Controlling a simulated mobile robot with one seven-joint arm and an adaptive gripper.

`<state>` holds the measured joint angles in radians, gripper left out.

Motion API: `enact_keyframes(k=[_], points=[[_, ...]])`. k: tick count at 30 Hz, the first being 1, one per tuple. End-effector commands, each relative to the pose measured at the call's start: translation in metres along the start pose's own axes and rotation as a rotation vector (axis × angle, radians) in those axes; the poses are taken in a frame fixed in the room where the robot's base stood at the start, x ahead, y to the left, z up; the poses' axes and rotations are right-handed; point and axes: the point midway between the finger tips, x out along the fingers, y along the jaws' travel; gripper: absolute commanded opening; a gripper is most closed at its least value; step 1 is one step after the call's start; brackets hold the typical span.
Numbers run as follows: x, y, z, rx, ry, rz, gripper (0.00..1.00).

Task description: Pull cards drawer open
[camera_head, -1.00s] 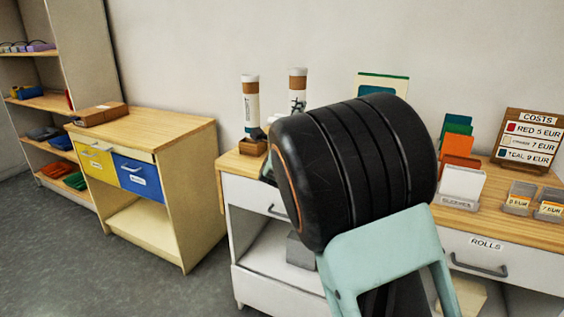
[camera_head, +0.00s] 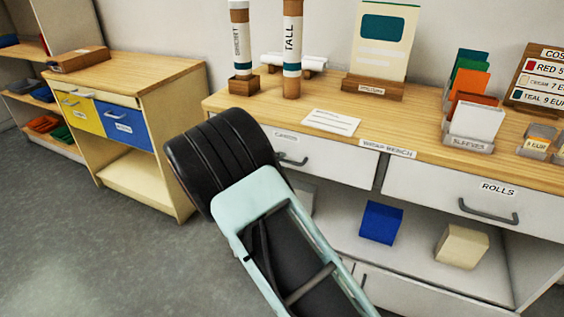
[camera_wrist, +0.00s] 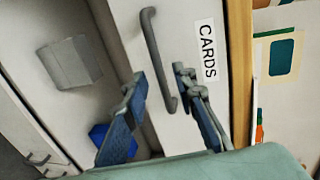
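The cards drawer (camera_head: 335,164) is a white front under the wooden top of the wrap bench and looks shut. Its grey bar handle (camera_head: 292,160) is partly covered by my arm in the head view. In the wrist view the handle (camera_wrist: 158,60) runs beside the CARDS label (camera_wrist: 207,52). My gripper (camera_wrist: 158,76) is open, with one finger on each side of the handle's lower part. Whether either finger touches the bar I cannot tell. The fingers are hidden behind my arm in the head view.
The rolls drawer (camera_head: 475,200) is to the right. A blue box (camera_head: 380,222) and a cream box (camera_head: 461,246) stand on the shelf below. Tubes, a picture stand and card holders crowd the bench top (camera_head: 405,150). The floor (camera_head: 110,240) at left is clear.

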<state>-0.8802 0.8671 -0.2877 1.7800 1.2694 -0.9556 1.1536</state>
Motion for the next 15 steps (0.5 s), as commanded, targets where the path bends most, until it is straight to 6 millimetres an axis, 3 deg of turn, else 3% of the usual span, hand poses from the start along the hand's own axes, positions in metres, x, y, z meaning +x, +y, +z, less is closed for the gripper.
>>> enact_keyframes(k=[6,15], points=[[0.028,0.0,0.0,0.0,0.0,-0.001,0.25],[0.034,0.0,0.0,-0.001,-0.001,0.0,0.25]])
